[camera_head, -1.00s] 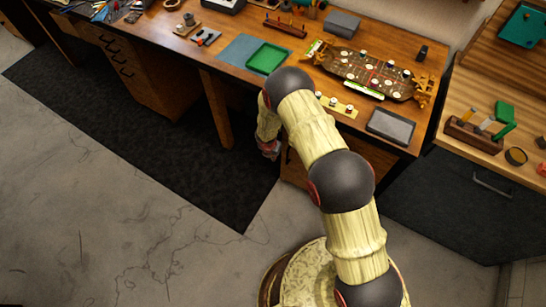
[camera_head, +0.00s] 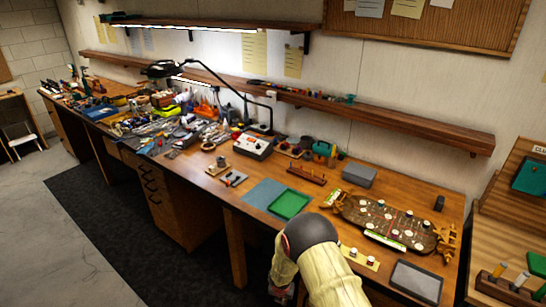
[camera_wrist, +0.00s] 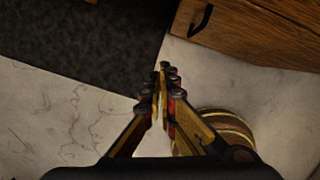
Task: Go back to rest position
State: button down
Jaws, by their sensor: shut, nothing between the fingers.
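My gripper (camera_wrist: 162,88) shows in the wrist view with its two fingers together and nothing between them. It points down at the pale floor beside the dark mat. In the head view my arm is folded low in front of the workbench (camera_head: 215,192), and only a small part of the gripper end shows at the bottom, left of the arm. The gripper is apart from everything on the bench.
A board with round pieces (camera_head: 385,222), a green tray (camera_head: 290,204) and a grey tablet-like panel (camera_head: 416,281) lie on the bench near my arm. Wooden drawers (camera_wrist: 262,30) stand close to the gripper. The dark mat (camera_head: 125,225) and floor at left are clear.

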jog(key=s+a+r+n+y, duration=0.45)
jog(key=a+r+n, duration=0.3)
jog(key=n, duration=0.85)
jog(key=s+r+n+g+y, duration=0.1)
jog(key=s+r+n, duration=0.3)
jog(key=r+n, duration=0.3)
jog(key=s+r+n+g, duration=0.1)
jog(key=s+r+n, duration=0.35)
jog(key=r, duration=0.45)
jog(key=s+d+r+n+t+h+b, duration=0.1)
jog(key=s+d+r+n+t+h, duration=0.1)
jog(key=s+d+r+n, duration=0.4)
jog(key=s+d+r+n+t+h+b, duration=0.1)
jog(key=s+d+r+n, duration=0.4)
jog(key=s+d+r, duration=0.9)
notch_tip(320, 180, up, 10)
jog(key=shift+s+d+f+n+t+h, duration=0.2)
jog(key=shift+d+n+t+h, duration=0.15)
jog(key=shift+d+t+h, duration=0.65)
